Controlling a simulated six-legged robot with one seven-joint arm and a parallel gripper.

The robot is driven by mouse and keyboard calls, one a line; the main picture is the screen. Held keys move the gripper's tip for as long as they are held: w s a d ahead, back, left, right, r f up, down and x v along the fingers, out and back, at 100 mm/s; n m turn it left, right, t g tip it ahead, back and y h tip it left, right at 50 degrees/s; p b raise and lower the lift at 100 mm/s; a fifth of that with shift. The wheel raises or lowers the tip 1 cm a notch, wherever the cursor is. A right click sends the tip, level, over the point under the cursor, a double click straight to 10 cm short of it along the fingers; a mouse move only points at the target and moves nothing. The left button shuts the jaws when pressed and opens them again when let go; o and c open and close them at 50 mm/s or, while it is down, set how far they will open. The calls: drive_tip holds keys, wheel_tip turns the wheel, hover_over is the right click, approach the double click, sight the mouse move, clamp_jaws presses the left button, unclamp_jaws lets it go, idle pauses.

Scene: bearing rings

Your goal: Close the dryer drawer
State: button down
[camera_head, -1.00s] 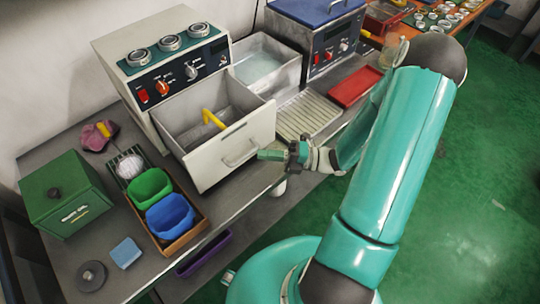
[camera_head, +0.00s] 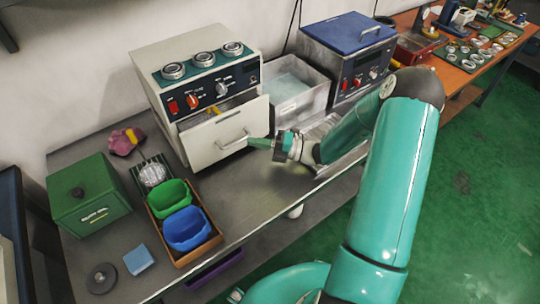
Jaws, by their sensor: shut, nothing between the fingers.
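The drawer handle (camera_head: 233,140) is on the front panel. My gripper (camera_head: 254,142) is shut and empty, its tips at the right part of the drawer front by the handle. I cannot tell whether they touch it.
A clear bin (camera_head: 297,88) and a blue-lidded machine (camera_head: 350,55) stand right of the dryer. A wooden tray (camera_head: 208,247) with green and blue bins lies in front left. A green box (camera_head: 88,195) is at left. The bench before the drawer is clear.

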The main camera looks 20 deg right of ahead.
sight(249, 133)
drive_tip(key=w, duration=0.2)
drive_tip(key=w+a, duration=0.1)
drive_tip(key=w, duration=0.1)
drive_tip(key=shift+a, duration=0.15)
drive_tip(key=shift+w+r, duration=0.1)
drive_tip(key=shift+w, duration=0.05)
drive_tip(key=shift+w+a, duration=0.1)
drive_tip(key=shift+w, duration=0.05)
drive_tip(key=v, duration=0.7)
drive_tip(key=shift+s+d, duration=0.35)
drive_tip(key=shift+d, duration=0.05)
